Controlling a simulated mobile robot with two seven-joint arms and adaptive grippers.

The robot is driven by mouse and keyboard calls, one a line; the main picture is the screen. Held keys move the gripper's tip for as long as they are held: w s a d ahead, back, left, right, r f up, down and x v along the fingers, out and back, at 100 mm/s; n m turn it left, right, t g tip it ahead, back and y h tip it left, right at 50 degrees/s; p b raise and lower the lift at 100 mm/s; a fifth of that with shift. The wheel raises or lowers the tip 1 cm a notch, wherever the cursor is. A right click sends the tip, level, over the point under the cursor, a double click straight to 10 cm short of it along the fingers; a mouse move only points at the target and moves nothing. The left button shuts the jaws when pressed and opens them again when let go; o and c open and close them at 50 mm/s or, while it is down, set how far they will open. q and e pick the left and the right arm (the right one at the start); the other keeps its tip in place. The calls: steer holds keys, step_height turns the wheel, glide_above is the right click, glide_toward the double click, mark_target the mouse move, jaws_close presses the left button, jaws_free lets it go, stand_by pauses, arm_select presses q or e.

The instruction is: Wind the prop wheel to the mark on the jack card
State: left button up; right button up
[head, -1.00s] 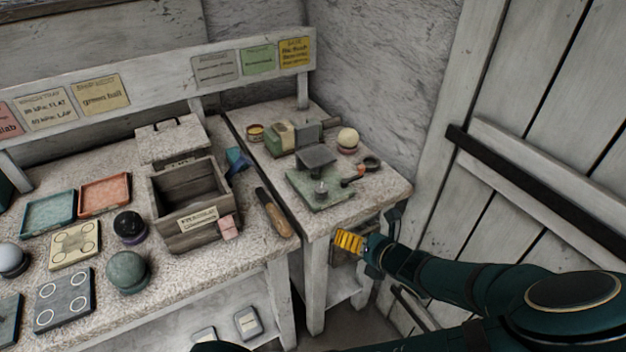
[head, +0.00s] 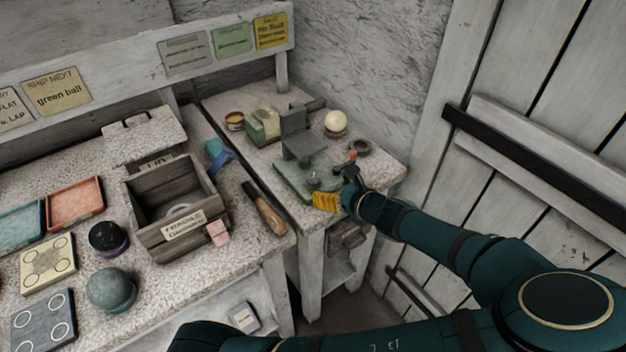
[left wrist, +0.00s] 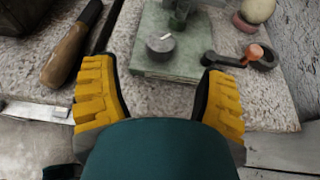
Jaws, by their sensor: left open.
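The jack stands on a green base plate (head: 290,180) on the right bench, with a grey platform (head: 305,146) above it. A round grey knob with a white mark (left wrist: 165,45) sits at the plate's front. A dark crank with an orange knob (left wrist: 255,52) is at its right. I cannot tell which of these is the prop wheel. My left gripper (head: 337,192) is open and empty at the plate's front edge; its yellow fingers (left wrist: 157,70) are spread before the grey knob, apart from it. A yellow card (head: 271,30) hangs on the back rail; its text is too blurred to read. My right gripper is not visible.
A cream ball (head: 336,121) and a dark ring (head: 359,147) lie right of the jack. A wooden-handled tool (head: 265,208) lies left, near a wooden crate (head: 139,216). Green blocks (head: 264,124) stand behind. A plank door (head: 530,110) is at the right.

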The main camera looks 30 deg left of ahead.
mark_target(317, 181)
arm_select(q)
steer(key=b+x, duration=0.1)
steer(key=x, duration=0.7)
steer(key=shift+w+a, duration=0.1)
steer(key=shift+a, duration=0.15)
steer(key=c, duration=1.2)
